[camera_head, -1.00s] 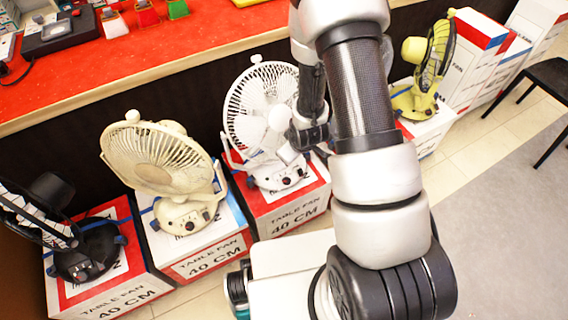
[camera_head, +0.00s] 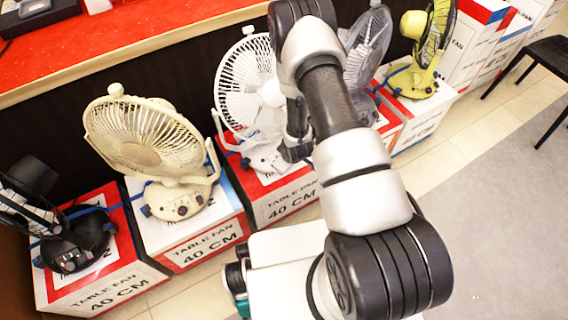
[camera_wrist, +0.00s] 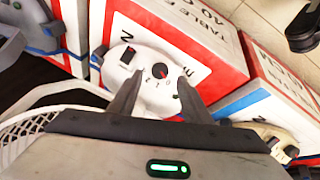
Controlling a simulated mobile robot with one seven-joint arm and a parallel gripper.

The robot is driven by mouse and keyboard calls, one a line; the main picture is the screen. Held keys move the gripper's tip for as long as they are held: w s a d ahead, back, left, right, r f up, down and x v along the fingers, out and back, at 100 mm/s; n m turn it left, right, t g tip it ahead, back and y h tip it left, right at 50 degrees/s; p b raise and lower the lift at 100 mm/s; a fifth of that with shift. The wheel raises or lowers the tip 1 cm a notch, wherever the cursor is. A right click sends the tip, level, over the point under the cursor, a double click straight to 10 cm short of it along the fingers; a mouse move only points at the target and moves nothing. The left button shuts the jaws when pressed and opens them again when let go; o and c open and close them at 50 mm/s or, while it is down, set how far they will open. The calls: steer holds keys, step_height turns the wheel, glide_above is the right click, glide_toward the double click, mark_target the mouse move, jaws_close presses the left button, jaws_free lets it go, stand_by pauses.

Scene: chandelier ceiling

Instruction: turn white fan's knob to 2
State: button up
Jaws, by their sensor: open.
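The white fan (camera_head: 246,92) stands on a red and white box in the head view, its cage partly behind my arm. In the wrist view its white base (camera_wrist: 148,92) fills the middle, and its dark round knob (camera_wrist: 160,71) with a red mark shows between and just beyond my fingertips. My gripper (camera_wrist: 160,84) is open, its two dark fingers on either side of the knob's line. I cannot tell whether they touch the base. In the head view my gripper (camera_head: 294,150) is at the fan's base, which hides the knob.
A cream fan (camera_head: 150,140) and a black fan (camera_head: 68,235) stand on boxes to the left. A grey fan (camera_head: 368,45) and a yellow fan (camera_head: 428,45) stand to the right. A red counter (camera_head: 110,38) runs behind. Grey floor (camera_head: 495,215) is clear at right.

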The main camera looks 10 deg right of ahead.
steer(key=shift+b+x, duration=0.55)
steer(key=shift+x, duration=1.8)
steer(key=c, duration=1)
